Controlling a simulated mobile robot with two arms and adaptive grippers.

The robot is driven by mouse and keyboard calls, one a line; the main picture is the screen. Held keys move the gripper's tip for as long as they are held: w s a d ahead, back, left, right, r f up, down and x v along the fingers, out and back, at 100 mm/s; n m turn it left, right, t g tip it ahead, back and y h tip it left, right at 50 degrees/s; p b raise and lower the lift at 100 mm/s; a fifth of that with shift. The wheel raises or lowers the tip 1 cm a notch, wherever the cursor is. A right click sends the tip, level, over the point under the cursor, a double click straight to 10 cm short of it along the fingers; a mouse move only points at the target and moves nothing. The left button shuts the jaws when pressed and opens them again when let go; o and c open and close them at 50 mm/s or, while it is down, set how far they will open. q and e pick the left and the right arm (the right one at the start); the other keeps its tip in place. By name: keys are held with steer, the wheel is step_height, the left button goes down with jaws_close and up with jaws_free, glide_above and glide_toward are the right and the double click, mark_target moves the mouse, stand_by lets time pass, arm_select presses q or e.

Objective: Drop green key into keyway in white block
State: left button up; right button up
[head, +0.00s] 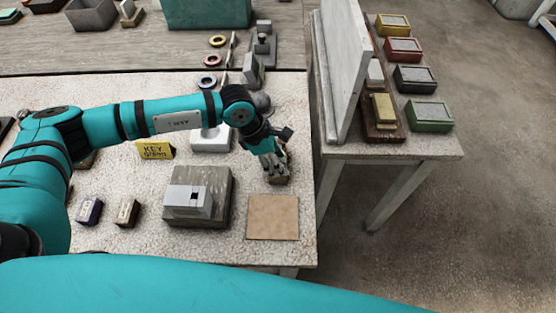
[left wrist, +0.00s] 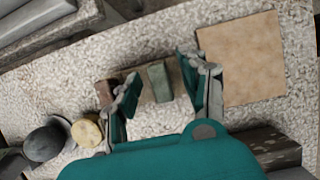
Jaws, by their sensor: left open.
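The white block (head: 186,202) sits on a dark grey square base on the table, left of the brown mat. Its keyway (head: 194,196) shows as a small dark square opening. A green key (left wrist: 160,82), a small greenish block, shows between the spread fingers of my left gripper (left wrist: 158,76) in the left wrist view. The fingers stand apart from it on both sides. In the head view my left gripper (head: 272,168) is low over the table's right edge, behind the brown mat, and hides the green key. My right gripper is not in view.
A brown mat (head: 272,217) lies bare in front of my left gripper. A yellow key sign (head: 156,150) and two small blocks (head: 89,211) stand left. A reddish block (left wrist: 104,92), a tan round piece (left wrist: 87,132) and a dark sphere (left wrist: 45,142) are near my left gripper.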

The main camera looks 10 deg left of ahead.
arm_select(q)
steer(key=c, duration=0.9)
